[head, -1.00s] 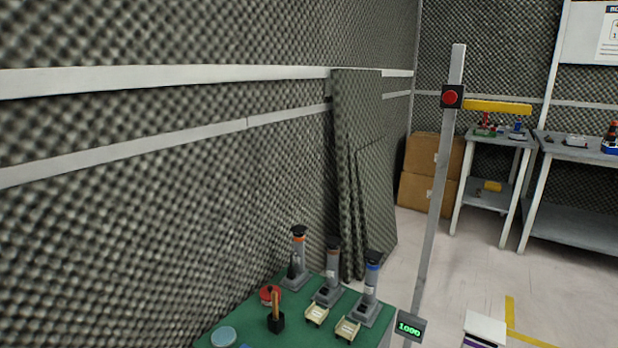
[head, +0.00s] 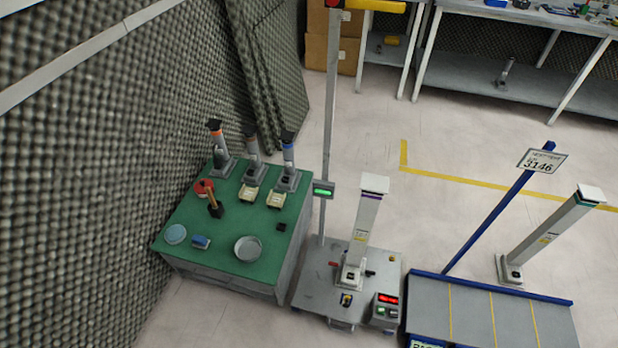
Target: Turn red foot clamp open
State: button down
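A small red piece (head: 333,264), which looks like the red foot clamp, sits on a grey metal platform (head: 315,285), just left of the foot of a white column (head: 362,228). It is too small to tell whether it is turned open or shut. A dark clamp-like piece (head: 371,273) is on the right side of the column's foot. The column stands upright on the platform, leaning a little in the picture. My gripper is not in view.
A green-topped table (head: 215,258) with tools and a round dish stands left of the platform. A grey post with a green display (head: 323,189) rises behind it. A red-lit box (head: 386,306) is at the platform's front right. A blue-edged grey bed (head: 480,310) lies right. Open floor lies behind.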

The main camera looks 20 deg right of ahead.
aim_at(334, 265)
jog(key=i+j, duration=0.85)
jog(key=j, duration=0.2)
jog(key=i+j+z, duration=0.1)
jog(key=i+j, duration=0.3)
jog(key=j, duration=0.1)
